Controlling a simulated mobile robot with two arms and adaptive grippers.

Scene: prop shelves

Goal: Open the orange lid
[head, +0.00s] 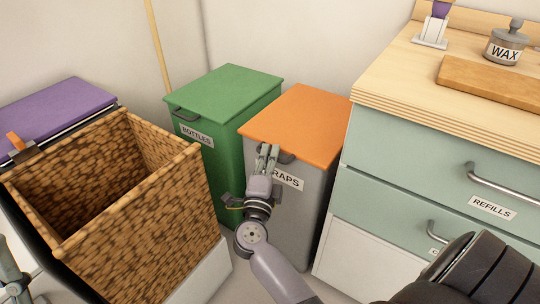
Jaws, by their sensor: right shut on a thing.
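The orange lid (300,122) lies flat on a grey bin (304,210) whose label reads in part "RAPS". A dark handle (287,158) sits at the lid's front edge. My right gripper (267,154) is at this front edge, shut on the handle, and it hides part of the handle and the label. The lid looks closed. Part of my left gripper (9,268) shows at the lower left edge, away from the bins; its fingertips are not clear enough to judge.
A green-lidded bin (226,92) labelled "BOTTLES" stands left of the orange one. An open woven brown basket (150,225) stands in front, with a purple lid (55,108) behind it. A drawer cabinet (425,160) stands close on the right.

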